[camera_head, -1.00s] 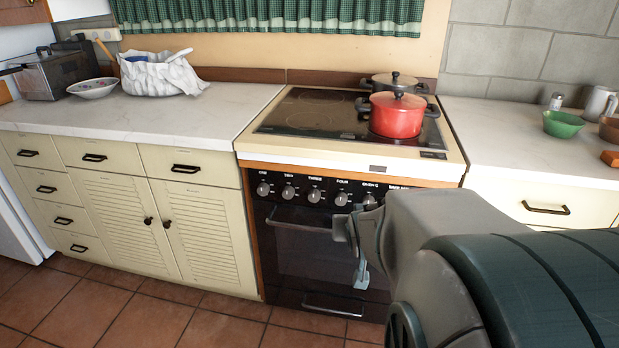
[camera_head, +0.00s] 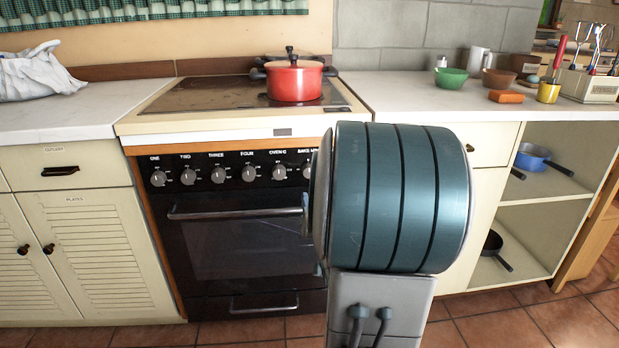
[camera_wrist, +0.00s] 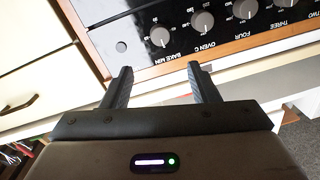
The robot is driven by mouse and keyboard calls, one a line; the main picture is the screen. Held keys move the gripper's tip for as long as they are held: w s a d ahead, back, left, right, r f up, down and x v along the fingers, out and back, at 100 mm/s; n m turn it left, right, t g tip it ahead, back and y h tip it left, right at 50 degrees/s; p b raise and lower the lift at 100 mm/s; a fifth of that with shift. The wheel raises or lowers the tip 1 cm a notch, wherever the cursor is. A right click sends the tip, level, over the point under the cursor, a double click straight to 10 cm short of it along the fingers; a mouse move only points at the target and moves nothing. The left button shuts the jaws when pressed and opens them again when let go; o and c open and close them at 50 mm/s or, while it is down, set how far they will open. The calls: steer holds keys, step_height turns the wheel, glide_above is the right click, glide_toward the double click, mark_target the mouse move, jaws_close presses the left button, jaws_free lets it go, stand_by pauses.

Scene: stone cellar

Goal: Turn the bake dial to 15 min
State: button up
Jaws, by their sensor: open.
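The bake dial (camera_wrist: 160,37) is a grey knob at the end of the row on the black oven panel. In the wrist view, which is turned over, it lies just beyond my gripper (camera_wrist: 160,68), roughly in line with the gap between the fingers. The fingers are open, apart from the dial, with nothing between them. In the head view the bake dial (camera_head: 307,171) shows at the panel's right end, right beside my arm. My gripper is hidden behind my arm there. The dial's setting is too small to read.
The OVEN C dial (camera_wrist: 202,20) is next to the bake dial. The oven door handle (camera_head: 235,213) sticks out below the panel. A red pot (camera_head: 295,82) stands on the hob above. An open shelf with a blue pan (camera_head: 532,158) is to the right.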

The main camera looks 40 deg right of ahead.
mark_target(310, 173)
steer(key=p+x, duration=0.1)
steer(key=x, duration=1)
steer(key=shift+w+d, duration=0.1)
steer(key=shift+w, duration=0.25)
steer(key=shift+x, duration=0.75)
steer(key=c, duration=1)
